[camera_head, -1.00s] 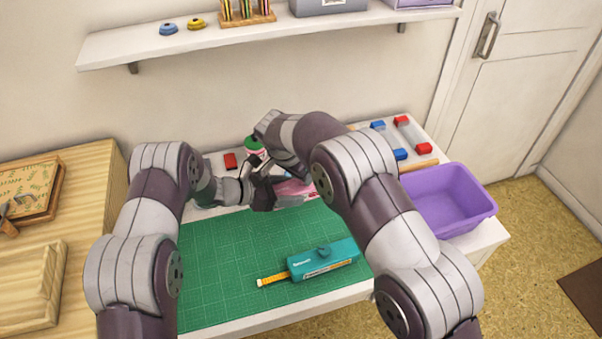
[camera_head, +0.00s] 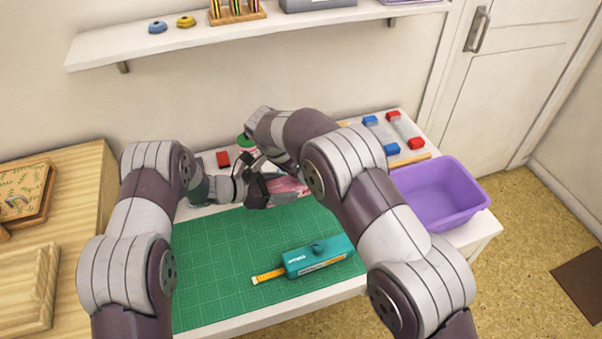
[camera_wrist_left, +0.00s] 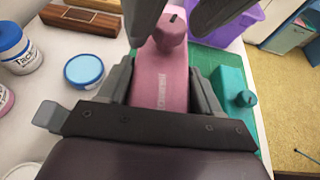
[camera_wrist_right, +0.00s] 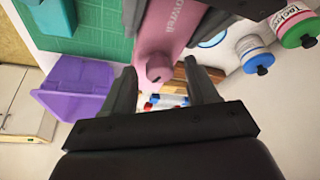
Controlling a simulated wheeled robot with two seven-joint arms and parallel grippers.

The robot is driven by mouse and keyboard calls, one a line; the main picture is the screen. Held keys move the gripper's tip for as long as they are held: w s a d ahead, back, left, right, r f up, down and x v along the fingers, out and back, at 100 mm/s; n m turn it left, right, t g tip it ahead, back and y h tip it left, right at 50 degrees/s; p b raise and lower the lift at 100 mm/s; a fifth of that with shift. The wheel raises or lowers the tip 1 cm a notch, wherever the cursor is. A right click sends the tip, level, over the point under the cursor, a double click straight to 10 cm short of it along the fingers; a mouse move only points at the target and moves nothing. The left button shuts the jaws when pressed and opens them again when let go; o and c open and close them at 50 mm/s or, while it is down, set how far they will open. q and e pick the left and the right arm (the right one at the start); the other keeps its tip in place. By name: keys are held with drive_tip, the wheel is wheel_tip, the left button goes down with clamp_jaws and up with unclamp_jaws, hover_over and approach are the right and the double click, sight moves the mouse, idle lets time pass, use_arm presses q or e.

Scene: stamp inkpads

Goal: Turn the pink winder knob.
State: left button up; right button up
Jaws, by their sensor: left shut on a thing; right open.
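The pink winder (camera_head: 290,187) is at the back of the mat, partly hidden by my arms. My left gripper (camera_head: 260,190) is shut on its body, and the left wrist view shows the pink body (camera_wrist_left: 160,85) between the two fingers. The pink knob (camera_wrist_left: 173,29) stands up on the far part of the body. My right gripper (camera_wrist_right: 160,72) is open, its fingers on either side of the pink knob (camera_wrist_right: 158,68) with gaps showing. In the head view my right gripper is largely hidden by the arms.
A teal winder (camera_head: 318,257) with yellow tape out lies on the green cutting mat (camera_head: 215,275). A purple bin (camera_head: 440,195) stands at the right. Red and blue stamps, inkpads and ink bottles (camera_wrist_left: 18,48) lie around the back. The mat's front left is clear.

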drive_tip(key=n, duration=0.2)
drive_tip(key=n+y, duration=0.1)
drive_tip(key=n, duration=0.1)
drive_tip(key=n+t+y, duration=0.1)
drive_tip(key=n, duration=0.1)
drive_tip(key=shift+s+d+n, duration=0.15)
drive_tip(key=shift+d+n, duration=0.2)
drive_tip(key=shift+n, duration=0.05)
drive_tip(key=n+y, duration=0.1)
drive_tip(key=n, duration=0.2)
drive_tip(key=n+y, duration=0.1)
drive_tip(key=n, duration=0.2)
drive_tip(key=shift+d+y, duration=0.15)
drive_tip(key=shift+y, duration=0.25)
drive_tip(key=s+d+r+n, duration=0.15)
drive_tip(key=s+r, duration=0.25)
drive_tip(key=r, duration=0.7)
drive_tip(key=s+d+f+g+h, duration=0.1)
drive_tip(key=s+d+f, duration=0.1)
drive_tip(key=s+d, duration=0.5)
drive_tip(key=s+d+f+n+g+h, duration=0.1)
drive_tip(key=s+d+f, duration=0.1)
drive_tip(key=s+d, duration=0.5)
drive_tip(key=s, duration=0.2)
drive_tip(key=shift+s+f+g, duration=0.35)
drive_tip(key=shift+s+g, duration=0.05)
drive_tip(key=shift+n, duration=0.25)
